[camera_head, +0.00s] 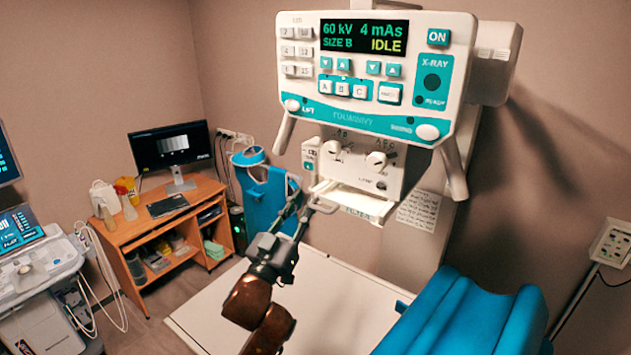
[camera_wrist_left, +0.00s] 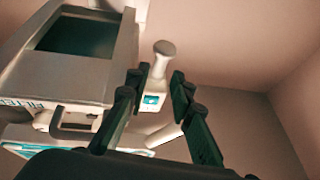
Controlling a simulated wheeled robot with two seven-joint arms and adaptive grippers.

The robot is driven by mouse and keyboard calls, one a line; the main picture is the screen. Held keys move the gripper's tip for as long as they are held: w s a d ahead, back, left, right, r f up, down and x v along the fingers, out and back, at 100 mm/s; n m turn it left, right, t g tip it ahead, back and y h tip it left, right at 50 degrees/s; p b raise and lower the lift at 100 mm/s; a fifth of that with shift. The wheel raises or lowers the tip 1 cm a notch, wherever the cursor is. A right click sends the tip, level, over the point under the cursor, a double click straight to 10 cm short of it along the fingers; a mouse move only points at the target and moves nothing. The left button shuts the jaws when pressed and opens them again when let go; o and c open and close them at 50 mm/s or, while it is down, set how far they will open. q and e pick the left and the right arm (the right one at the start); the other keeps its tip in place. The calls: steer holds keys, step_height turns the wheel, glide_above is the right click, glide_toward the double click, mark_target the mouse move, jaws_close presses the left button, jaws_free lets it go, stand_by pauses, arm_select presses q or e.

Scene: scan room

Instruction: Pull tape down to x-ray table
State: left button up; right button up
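The x-ray head (camera_head: 375,75) hangs above, with a white collimator box (camera_head: 362,170) under its console. A small white part with a teal mark (camera_head: 309,166) on the collimator's left side may be the tape housing; I cannot make out any tape strip. The wrist view looks up at the collimator's underside (camera_wrist_left: 125,70) and a small teal-labelled part (camera_wrist_left: 152,101) between my fingers in the picture. My left gripper (camera_head: 299,199) is open and empty, beside the collimator's lower left. The flat white x-ray table (camera_head: 325,315) lies below. My right gripper is not in view.
A blue cushioned seat (camera_head: 470,315) stands at the right. A wooden desk (camera_head: 160,235) with a monitor (camera_head: 172,148) is at the back left. A white cart (camera_head: 40,270) stands at the left edge. The console's handles (camera_head: 455,170) hang down near the collimator.

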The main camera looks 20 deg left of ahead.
mark_target(313, 183)
arm_select(q)
steer(key=p+x, duration=0.2)
steer(key=x, duration=0.5)
steer(key=shift+w, duration=0.25)
steer(key=shift+c, duration=0.4)
steer(key=c, duration=0.5)
